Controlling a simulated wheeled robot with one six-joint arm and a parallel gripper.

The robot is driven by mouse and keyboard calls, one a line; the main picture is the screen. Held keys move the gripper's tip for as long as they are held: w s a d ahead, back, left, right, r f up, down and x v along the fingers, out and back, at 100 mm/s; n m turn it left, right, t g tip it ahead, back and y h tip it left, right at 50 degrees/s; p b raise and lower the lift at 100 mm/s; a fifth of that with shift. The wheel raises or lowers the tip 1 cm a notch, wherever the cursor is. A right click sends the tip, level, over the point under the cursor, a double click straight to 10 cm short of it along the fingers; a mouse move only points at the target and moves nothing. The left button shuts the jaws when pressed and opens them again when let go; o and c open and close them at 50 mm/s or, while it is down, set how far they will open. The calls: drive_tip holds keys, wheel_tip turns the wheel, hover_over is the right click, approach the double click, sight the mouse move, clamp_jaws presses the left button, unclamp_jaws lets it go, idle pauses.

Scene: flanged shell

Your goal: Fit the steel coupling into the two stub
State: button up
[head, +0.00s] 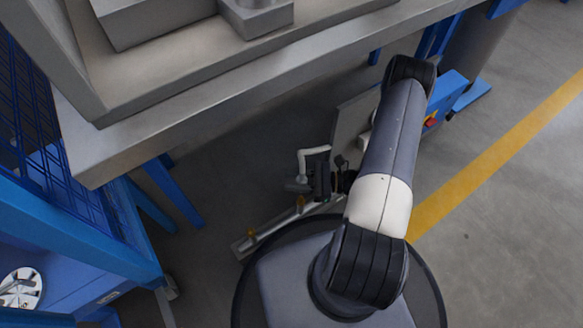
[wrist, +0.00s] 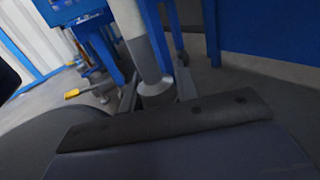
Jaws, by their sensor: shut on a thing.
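My gripper (head: 320,182) is small and dark in the head view, low beside my arm and below the bench height. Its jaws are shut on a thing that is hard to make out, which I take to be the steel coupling. A pale grey cylinder with a wider collar (wrist: 153,88) stands in the middle of the wrist view; I cannot tell whether it is the held part. At the top of the head view, a grey block with a round feature (head: 262,10) sits on the bench. I cannot tell whether this is a stub. No seating of the coupling is visible.
The grey workbench (head: 180,115) crosses the upper left, its edge above and apart from my gripper. A blue mesh frame (head: 40,130) stands at the left. A metal rail (head: 272,226) with orange knobs lies low by my base. Floor with a yellow line (head: 500,145) is open at right.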

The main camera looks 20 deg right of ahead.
drive_tip(key=shift+d, duration=0.1)
idle(0.4)
drive_tip(key=shift+f+b, duration=2.7)
drive_tip(key=shift+f, duration=0.15)
drive_tip(key=shift+b, duration=0.35)
drive_tip(key=shift+f, duration=0.4)
idle(2.8)
drive_tip(key=shift+r, duration=0.1)
idle(1.0)
